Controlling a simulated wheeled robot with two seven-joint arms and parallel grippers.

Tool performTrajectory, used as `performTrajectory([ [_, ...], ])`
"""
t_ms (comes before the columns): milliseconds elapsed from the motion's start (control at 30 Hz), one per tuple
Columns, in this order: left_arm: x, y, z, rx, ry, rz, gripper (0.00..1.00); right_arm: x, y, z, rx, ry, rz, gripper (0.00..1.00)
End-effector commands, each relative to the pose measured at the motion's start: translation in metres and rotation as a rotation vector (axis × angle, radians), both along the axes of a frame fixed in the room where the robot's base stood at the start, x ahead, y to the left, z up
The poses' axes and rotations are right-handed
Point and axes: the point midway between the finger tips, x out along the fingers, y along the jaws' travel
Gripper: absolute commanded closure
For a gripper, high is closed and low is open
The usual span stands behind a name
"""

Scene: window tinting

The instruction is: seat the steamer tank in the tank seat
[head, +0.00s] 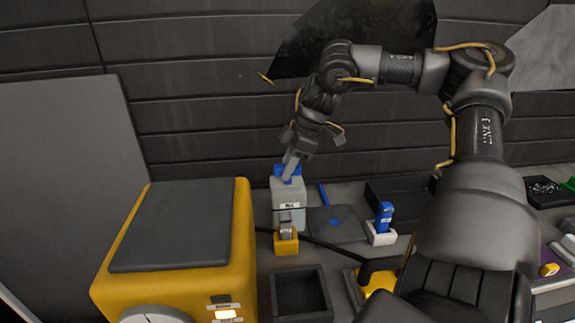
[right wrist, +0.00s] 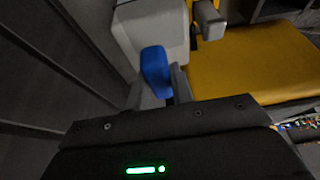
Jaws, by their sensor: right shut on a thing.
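The pale grey tank (head: 288,192), with a blue grip on top and a small label on its front, stands upright behind the yellow machine. I take it to be the steamer tank; it also shows in the right wrist view (right wrist: 148,28). My right gripper (head: 290,168) is shut on the tank's blue grip (right wrist: 155,72), reaching down from above. The tank's underside is hidden, so I cannot tell whether it is seated or held just above its seat. I cannot make out the tank seat clearly. My left gripper is not in view.
The large yellow machine (head: 240,235) with a dark top is close left of the tank. A small yellow holder (head: 286,246) is in front. An empty dark tray (head: 301,296) lies nearer. A blue tool in a white holder (head: 382,239) stands right. The dark wall is close behind.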

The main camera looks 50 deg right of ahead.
Motion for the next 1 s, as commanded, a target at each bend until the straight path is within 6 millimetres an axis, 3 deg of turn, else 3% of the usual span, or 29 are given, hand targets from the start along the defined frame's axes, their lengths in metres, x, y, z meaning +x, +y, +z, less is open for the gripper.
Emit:
performTrajectory([
  [233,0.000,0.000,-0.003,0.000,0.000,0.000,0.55,0.000,0.000,-0.003,0.000,-0.002,0.001,1.00],
  [267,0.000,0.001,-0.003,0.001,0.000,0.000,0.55,0.000,0.000,-0.003,-0.001,0.001,0.000,0.74],
  [400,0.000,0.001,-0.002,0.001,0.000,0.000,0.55,0.000,0.000,-0.002,0.000,0.001,0.000,0.56],
  [767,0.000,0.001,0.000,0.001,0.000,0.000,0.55,0.000,-0.001,0.003,0.000,0.000,0.000,0.55],
  [1000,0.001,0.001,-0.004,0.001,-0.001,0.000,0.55,-0.009,-0.013,0.040,-0.002,-0.006,-0.001,0.55],
])
